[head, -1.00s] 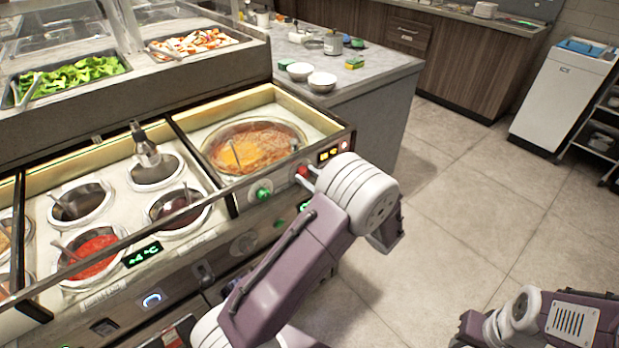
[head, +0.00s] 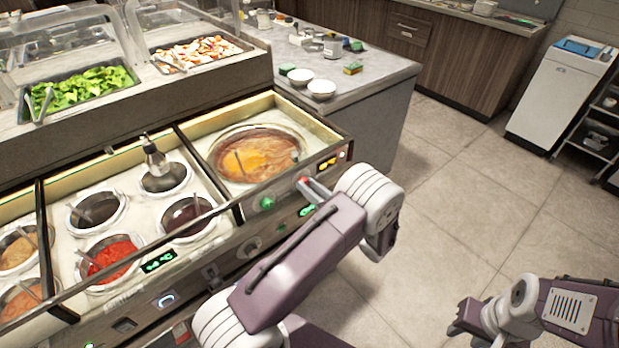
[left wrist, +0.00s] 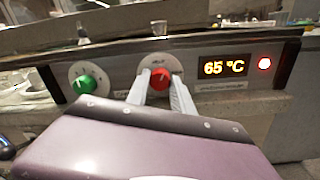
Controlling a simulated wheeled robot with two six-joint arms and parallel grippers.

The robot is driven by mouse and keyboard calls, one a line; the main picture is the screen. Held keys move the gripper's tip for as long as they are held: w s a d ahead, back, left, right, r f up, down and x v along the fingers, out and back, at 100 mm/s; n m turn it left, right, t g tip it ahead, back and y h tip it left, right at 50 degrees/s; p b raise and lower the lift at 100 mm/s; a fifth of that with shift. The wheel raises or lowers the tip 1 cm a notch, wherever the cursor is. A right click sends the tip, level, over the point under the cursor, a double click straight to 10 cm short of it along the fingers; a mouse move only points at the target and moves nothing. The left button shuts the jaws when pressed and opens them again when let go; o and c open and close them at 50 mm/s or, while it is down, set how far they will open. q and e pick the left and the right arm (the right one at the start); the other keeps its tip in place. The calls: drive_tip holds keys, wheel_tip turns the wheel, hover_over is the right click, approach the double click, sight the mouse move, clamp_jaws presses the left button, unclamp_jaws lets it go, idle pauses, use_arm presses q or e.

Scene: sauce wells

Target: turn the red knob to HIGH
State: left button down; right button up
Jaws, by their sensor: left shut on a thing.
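The red knob (left wrist: 160,77) is on the steel front panel in the left wrist view, below a small label too blurred to read for certain. Its pale pointer mark looks about upright. My left gripper (left wrist: 160,88) has one finger on each side of the knob and is shut on it. In the head view only a bit of the red knob (head: 303,180) shows at the tips of my left gripper (head: 312,187). My right gripper (head: 462,318) hangs empty-looking over the floor at the lower right, and its jaw opening is unclear.
A green knob (left wrist: 86,83) sits left of the red one. Behind the panel is a round well of orange-brown sauce (head: 258,158). Floor to the right is clear.

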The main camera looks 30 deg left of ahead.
use_arm(q)
drive_tip(key=shift+m+t+p, duration=0.4)
drive_tip(key=shift+m+p, duration=2.55)
drive_tip(key=shift+m, duration=2.15)
drive_tip(key=shift+f, duration=0.1)
drive_tip(key=c, duration=1.1)
unclamp_jaws()
